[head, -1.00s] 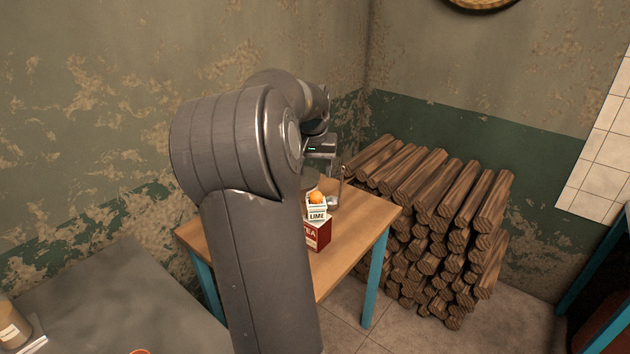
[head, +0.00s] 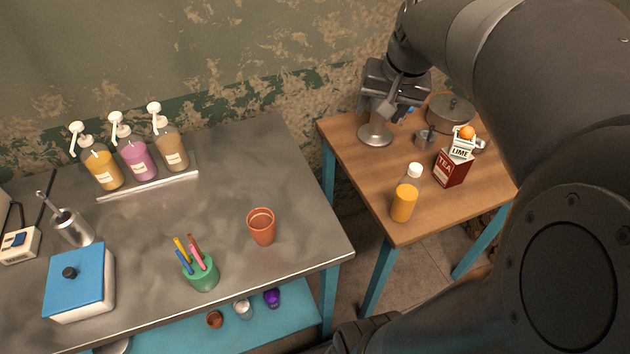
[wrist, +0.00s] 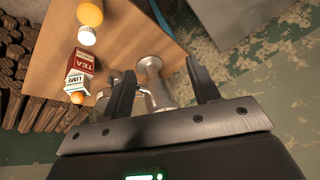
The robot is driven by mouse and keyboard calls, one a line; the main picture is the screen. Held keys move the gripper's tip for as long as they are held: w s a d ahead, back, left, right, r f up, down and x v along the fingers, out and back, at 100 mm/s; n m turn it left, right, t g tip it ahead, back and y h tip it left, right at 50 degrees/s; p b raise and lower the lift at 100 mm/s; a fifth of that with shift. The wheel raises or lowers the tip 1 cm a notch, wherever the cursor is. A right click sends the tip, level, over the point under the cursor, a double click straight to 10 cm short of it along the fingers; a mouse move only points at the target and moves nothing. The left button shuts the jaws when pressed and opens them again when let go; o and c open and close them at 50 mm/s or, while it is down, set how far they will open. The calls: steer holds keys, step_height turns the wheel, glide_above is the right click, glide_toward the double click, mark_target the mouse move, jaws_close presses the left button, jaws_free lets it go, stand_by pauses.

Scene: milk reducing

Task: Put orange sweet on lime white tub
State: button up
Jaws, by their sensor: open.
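The orange sweet (head: 467,132) rests on top of the lime white tub (head: 461,151). The tub stands on a red TEA box (head: 452,169) on the wooden table. In the wrist view the orange sweet (wrist: 77,97), the tub (wrist: 78,82) and the TEA box (wrist: 81,61) line up at the left, outside the fingers. My gripper (wrist: 158,66) is open, with no sweet between its fingers. In the head view it is above the back left of the table, well left of the tub; its fingertips are hard to make out there.
A metal piece with a round base (head: 375,136) stands just below my gripper. A lidded pot (head: 450,108) and a small metal cup (head: 425,139) are near the tub. An orange bottle (head: 405,195) stands at the front.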

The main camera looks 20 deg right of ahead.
steer(key=s+a+f+n, duration=0.1)
steer(key=s+a+n, duration=0.2)
steer(key=s+a, duration=0.3)
steer(key=s+a+f+n+t, duration=0.1)
steer(key=s+a, duration=0.4)
steer(key=a, duration=0.6)
steer(key=shift+s+a+f+n, duration=0.4)
steer(key=shift+f+n, duration=0.25)
steer(key=shift+n, duration=0.25)
